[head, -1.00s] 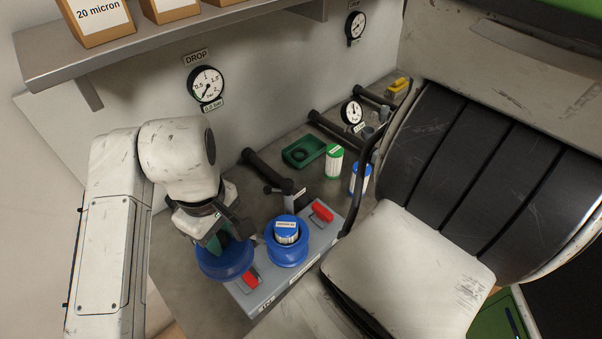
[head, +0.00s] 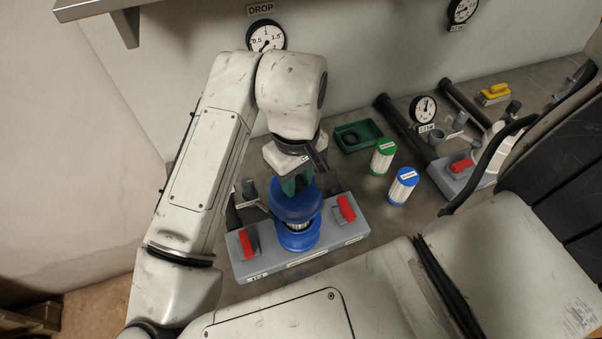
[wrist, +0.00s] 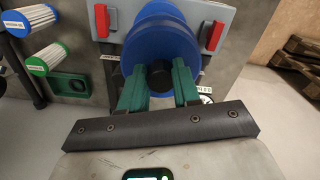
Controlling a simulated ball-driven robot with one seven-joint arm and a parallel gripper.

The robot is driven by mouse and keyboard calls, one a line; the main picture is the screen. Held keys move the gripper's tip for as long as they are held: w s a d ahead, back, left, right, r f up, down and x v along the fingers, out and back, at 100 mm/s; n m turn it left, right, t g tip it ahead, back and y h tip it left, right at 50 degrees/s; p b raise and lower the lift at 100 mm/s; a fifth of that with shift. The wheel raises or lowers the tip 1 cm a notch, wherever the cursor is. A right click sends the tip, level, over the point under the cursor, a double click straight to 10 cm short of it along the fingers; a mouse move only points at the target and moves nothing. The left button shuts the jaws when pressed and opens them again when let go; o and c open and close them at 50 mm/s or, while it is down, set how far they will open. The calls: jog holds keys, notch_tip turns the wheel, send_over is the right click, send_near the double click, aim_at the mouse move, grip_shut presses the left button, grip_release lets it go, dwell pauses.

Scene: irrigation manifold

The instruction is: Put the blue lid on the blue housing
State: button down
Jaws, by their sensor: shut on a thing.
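The blue lid (head: 297,205) is held in my gripper (head: 297,181), above the blue housing (head: 299,238). A gap remains between lid and housing, and a white cartridge (head: 297,225) shows in it. The housing is set in a grey manifold block. In the wrist view my gripper (wrist: 159,82) has its two green fingers shut on the lid's dark knob. The blue lid (wrist: 160,48) fills the middle there and hides most of the housing. Whether the lid is exactly centred over the housing cannot be told.
The grey block (head: 272,262) carries a red handle (head: 248,243) on the left and a red handle (head: 346,207) on the right. A green-capped cartridge (head: 382,157), a blue-capped cartridge (head: 402,186) and a green tray (head: 358,136) stand to the right. A dark pipe (head: 404,122) lies behind.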

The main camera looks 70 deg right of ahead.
aim_at(299, 193)
jog(key=shift+f+b, duration=2.65)
jog(key=shift+f, duration=0.7)
jog(key=shift+s+a, duration=0.15)
jog(key=shift+s, duration=0.15)
jog(key=shift+f, duration=0.6)
dwell(0.3)
jog(key=shift+c, duration=1.2)
grip_release()
jog(key=shift+r, duration=0.1)
jog(key=shift+r+p, duration=3.2)
jog(key=shift+r, duration=0.25)
